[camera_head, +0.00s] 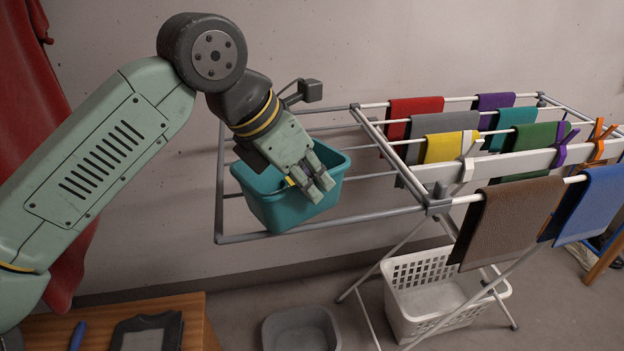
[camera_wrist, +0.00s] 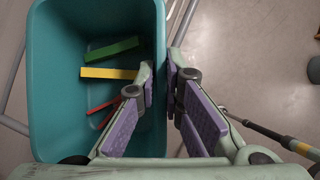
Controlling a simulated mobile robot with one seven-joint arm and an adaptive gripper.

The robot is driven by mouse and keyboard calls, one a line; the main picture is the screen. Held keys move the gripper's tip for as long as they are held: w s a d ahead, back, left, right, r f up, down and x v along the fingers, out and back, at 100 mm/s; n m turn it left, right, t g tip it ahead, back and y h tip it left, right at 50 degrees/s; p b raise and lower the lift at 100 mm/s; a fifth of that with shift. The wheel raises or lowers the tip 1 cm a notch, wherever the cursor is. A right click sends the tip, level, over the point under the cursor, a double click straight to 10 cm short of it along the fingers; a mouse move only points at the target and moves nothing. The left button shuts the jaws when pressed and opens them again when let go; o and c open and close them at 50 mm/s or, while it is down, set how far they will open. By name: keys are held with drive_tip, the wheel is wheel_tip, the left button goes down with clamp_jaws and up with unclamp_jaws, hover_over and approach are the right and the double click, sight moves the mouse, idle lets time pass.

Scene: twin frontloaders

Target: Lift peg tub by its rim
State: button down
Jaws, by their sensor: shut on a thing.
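The peg tub (camera_head: 268,207) is a teal, open-topped bin at the left end of the drying rack. In the wrist view the tub (camera_wrist: 48,90) fills the left side, with green, yellow and red pegs (camera_wrist: 108,73) lying inside. My gripper (camera_head: 318,188) reaches down over the tub's near right side. In the wrist view my gripper (camera_wrist: 161,72) is shut on the tub's rim, one finger inside the wall and one outside. I cannot tell whether the tub's underside touches the rack's bars.
The drying rack (camera_head: 392,215) holds several coloured cloths and clipped pegs to the right. A white basket (camera_head: 410,290) and a grey basin (camera_head: 300,330) stand on the floor below. A wooden surface (camera_head: 195,310) with a dark flat item is at lower left.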

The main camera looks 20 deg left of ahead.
drive_tip(key=shift+r+p, duration=1.45)
drive_tip(key=shift+r, duration=1.35)
drive_tip(key=shift+f, duration=0.1)
